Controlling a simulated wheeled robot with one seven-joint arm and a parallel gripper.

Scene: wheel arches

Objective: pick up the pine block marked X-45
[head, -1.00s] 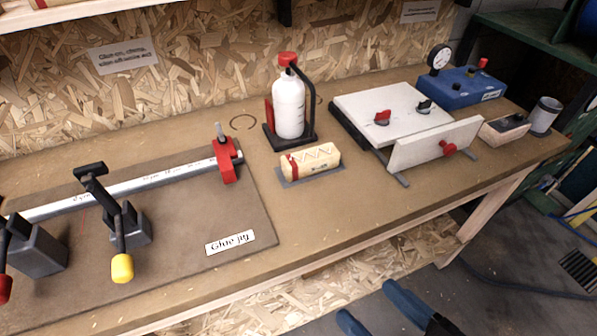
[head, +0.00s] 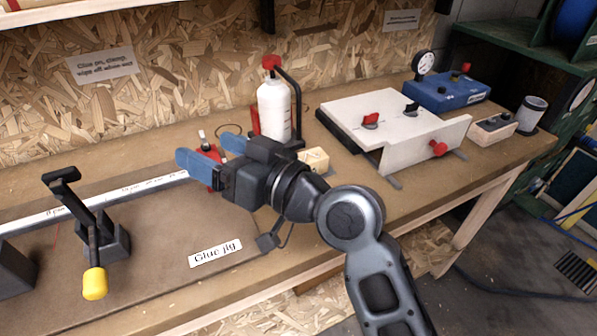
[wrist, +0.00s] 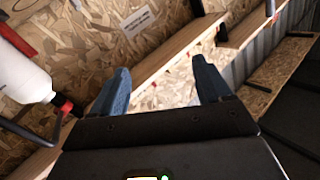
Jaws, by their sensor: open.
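The pine block (head: 316,160) shows in the head view only as a small pale end beside my wrist; the rest of it is hidden behind my arm, and its marking cannot be read. My gripper (head: 208,152) is open and empty, above the bench to the left of the block, with blue fingers pointing left over the red clamp end of the glue jig. In the wrist view my gripper (wrist: 162,92) has its two blue fingers apart, facing the chipboard wall, and the block is not in that view.
A white glue bottle (head: 274,108) stands behind the block. A white fence jig (head: 392,112) is to its right, with a blue gauge box (head: 447,93) beyond. The glue jig board (head: 150,262) with toggle clamps (head: 95,240) fills the left of the bench.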

